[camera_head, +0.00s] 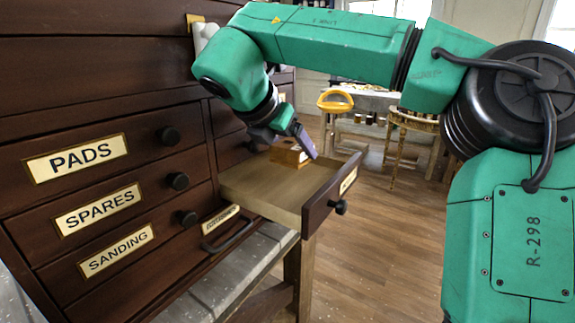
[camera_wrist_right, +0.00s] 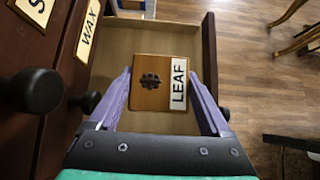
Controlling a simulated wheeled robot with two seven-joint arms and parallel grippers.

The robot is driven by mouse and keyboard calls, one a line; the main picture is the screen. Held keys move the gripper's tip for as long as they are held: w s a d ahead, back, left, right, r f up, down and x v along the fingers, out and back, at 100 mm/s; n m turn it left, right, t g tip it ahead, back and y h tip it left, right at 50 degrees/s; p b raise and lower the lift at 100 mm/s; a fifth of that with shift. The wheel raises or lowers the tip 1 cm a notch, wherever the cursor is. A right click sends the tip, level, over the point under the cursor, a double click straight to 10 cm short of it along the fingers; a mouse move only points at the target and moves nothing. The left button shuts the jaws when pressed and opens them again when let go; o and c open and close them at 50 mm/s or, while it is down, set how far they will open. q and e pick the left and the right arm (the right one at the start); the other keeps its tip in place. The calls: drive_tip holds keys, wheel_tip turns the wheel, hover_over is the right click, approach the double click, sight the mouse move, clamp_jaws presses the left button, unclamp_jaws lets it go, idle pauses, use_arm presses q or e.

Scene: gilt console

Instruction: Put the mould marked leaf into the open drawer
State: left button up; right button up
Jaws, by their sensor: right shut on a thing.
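The mould marked leaf (camera_wrist_right: 150,90) is a small wooden block with a dark leaf emblem and a white LEAF label. In the head view the mould (camera_head: 290,154) shows partly below my gripper. My right gripper (camera_wrist_right: 160,80) is shut on it, with one purple finger on each side. In the head view the right gripper (camera_head: 300,145) reaches down over the open drawer (camera_head: 255,188), whose floor is pale wood. The mould is within the drawer's outline; I cannot tell whether it touches the floor. My left gripper is not in view.
The dark cabinet (camera_head: 100,100) has shut drawers labelled PADS, SPARES and SANDING with round black knobs. The open drawer's front (camera_head: 320,197) has a black knob. A grey bench (camera_head: 225,275) lies below.

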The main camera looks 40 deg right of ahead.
drive_tip(key=f, duration=0.2)
drive_tip(key=f+p, duration=0.1)
drive_tip(key=f, duration=0.1)
drive_tip(key=w+f+p, duration=0.1)
drive_tip(key=f, duration=0.1)
drive_tip(key=shift+a+f, duration=0.15)
drive_tip(key=shift+f, duration=0.15)
drive_tip(key=shift+w+f, duration=0.1)
drive_tip(key=shift+f, duration=0.2)
drive_tip(key=shift+f+b, duration=0.1)
drive_tip(key=shift+b, duration=0.4)
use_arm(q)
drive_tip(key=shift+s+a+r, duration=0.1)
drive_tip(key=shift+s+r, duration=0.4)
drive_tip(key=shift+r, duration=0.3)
use_arm(e)
drive_tip(key=o, duration=1.5)
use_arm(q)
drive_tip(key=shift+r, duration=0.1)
use_arm(e)
drive_tip(key=shift+o, duration=0.2)
